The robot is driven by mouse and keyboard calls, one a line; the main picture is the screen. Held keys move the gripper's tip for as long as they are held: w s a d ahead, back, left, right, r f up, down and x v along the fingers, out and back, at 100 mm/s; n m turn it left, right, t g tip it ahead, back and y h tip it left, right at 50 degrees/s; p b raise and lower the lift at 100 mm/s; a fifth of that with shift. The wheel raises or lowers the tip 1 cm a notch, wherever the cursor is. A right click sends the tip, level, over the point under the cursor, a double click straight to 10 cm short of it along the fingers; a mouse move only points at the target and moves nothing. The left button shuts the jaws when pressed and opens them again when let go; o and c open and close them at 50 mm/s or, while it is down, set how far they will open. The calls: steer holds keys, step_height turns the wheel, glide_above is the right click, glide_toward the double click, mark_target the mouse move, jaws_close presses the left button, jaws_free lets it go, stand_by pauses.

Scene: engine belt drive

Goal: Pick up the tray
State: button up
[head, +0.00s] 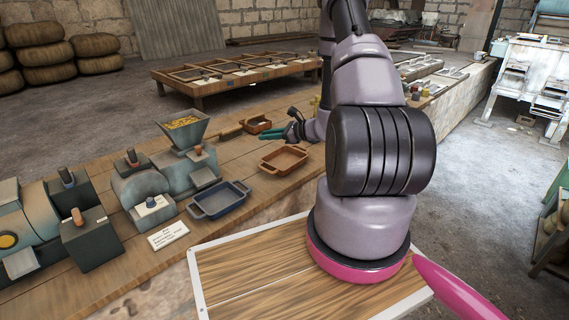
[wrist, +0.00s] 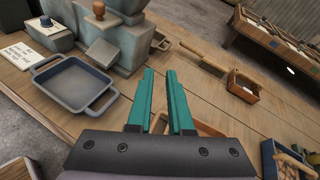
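Two trays lie on the wooden bench. A dark blue tray with end handles (head: 218,201) is in front of the grey machine; it also shows at the left of the wrist view (wrist: 75,84). An orange-brown tray (head: 284,162) lies farther right; in the wrist view its rim (wrist: 208,130) is mostly hidden behind my gripper. My gripper (head: 287,131) has teal fingers and is above the bench beyond the brown tray in the head view. In the wrist view the fingers (wrist: 160,74) are apart with nothing between them. I cannot tell which tray is meant.
A grey machine with a hopper (head: 185,132) stands left of the trays, with a white card (head: 168,236) in front. A small brown box (head: 257,125) and a brush-like tool (wrist: 203,59) lie behind. Bare planks surround the trays.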

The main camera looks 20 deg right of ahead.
steer(key=d+f+m+h, duration=0.1)
steer(key=d+f, duration=0.1)
steer(key=f, duration=0.2)
steer(key=s+d+f+m+t+h, duration=0.1)
steer(key=d+f+m, duration=0.1)
steer(key=f, duration=0.2)
steer(key=s+d+f+m+h, duration=0.1)
steer(key=d+f+h, duration=0.1)
steer(key=f, duration=0.2)
steer(key=shift+d+f+m+t, duration=0.2)
steer(key=shift+f+m+t, duration=0.1)
steer(key=shift+m+t, duration=0.1)
steer(key=x, duration=0.5)
steer(key=shift+d+f, duration=0.25)
steer(key=shift+f, duration=0.2)
steer(key=x, duration=0.5)
steer(key=shift+w+d+f, duration=0.15)
steer(key=shift+w+f, duration=0.1)
jaws_close()
